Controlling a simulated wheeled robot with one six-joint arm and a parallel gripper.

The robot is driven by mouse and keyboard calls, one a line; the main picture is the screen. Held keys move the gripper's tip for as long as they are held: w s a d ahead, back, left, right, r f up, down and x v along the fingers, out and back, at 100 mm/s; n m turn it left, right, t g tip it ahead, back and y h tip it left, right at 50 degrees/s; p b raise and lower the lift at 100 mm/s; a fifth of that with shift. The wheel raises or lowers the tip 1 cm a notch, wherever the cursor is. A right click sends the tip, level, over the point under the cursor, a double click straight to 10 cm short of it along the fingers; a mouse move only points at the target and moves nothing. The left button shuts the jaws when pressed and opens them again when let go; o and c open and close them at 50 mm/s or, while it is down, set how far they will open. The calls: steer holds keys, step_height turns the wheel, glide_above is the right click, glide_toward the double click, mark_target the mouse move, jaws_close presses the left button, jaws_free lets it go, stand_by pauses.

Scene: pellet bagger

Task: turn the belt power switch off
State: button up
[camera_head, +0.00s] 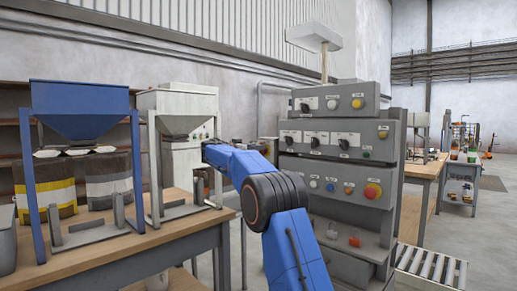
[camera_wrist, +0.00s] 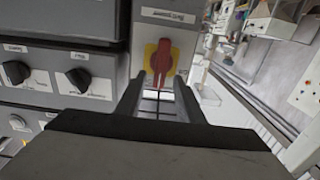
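A red rotary switch handle (camera_wrist: 163,60) on a yellow plate (camera_wrist: 150,55) sits on a grey box straight ahead in the wrist view. The handle stands upright in that picture. The label above it is too small to read, so I cannot confirm that it is the belt power switch. My gripper (camera_wrist: 159,88) is open, with its two dark fingers pointing at the switch. The lower end of the handle shows between the fingertips, with gaps on both sides; I cannot tell the depth left between them. In the head view my blue arm hides the gripper and this switch is not visible.
Left of the switch is a grey panel with black knobs (camera_wrist: 75,79). In the head view a stacked control console (camera_head: 335,135) carries knobs, buttons and a red stop button (camera_head: 372,191). A wooden bench (camera_head: 130,250) with a blue hopper (camera_head: 80,110) stands at left.

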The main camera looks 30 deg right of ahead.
steer(key=shift+x, duration=1)
steer(key=c, duration=0.8)
steer(key=shift+n, duration=0.3)
steer(key=shift+w+a+f+n, duration=0.1)
steer(key=shift+w+f+n, duration=0.25)
steer(key=shift+n, duration=2.5)
steer(key=shift+w+a+f+n, duration=0.15)
steer(key=shift+w+f+n, duration=0.25)
steer(key=shift+n, duration=2.5)
steer(key=shift+w+a+f+n, duration=0.15)
steer(key=shift+f+n, duration=0.3)
steer(key=shift+n, duration=2.4)
